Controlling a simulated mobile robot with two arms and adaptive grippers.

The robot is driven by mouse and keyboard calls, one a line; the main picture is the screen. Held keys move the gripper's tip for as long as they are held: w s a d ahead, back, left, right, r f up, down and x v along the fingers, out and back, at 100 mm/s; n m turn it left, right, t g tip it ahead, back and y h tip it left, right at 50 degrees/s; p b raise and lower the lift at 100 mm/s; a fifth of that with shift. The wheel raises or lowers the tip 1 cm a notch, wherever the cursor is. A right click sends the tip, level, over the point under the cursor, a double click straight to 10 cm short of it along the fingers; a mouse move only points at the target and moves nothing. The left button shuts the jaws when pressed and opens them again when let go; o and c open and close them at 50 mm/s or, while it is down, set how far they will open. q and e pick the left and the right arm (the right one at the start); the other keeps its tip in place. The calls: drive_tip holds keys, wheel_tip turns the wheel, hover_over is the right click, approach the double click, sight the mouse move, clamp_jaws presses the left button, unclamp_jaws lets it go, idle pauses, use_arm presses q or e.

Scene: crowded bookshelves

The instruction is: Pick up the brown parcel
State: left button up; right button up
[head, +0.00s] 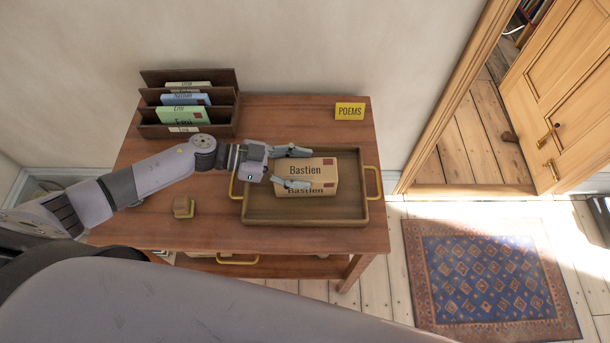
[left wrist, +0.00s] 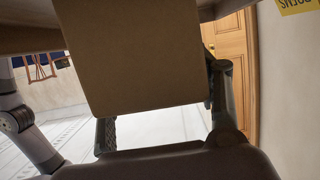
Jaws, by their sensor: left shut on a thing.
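The brown parcel (head: 316,170), a box marked "Bastien" with red stamps, is over the right part of a wooden tray (head: 262,215) with yellow handles. My left gripper (head: 291,168) reaches in from the left and is shut on the parcel, one finger along its far side and one along its near side. In the left wrist view the parcel (left wrist: 130,55) fills the space between the fingers. I cannot tell whether its underside touches the tray. My right gripper is not in view.
The tray sits on a wooden table (head: 150,228). A dark letter rack (head: 226,125) with several envelopes stands at the back left. A yellow "POEMS" card (head: 350,111) lies at the back right. A small brown block (head: 183,207) is left of the tray, below my forearm.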

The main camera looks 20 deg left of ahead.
use_arm(q)
drive_tip(key=c, duration=0.6)
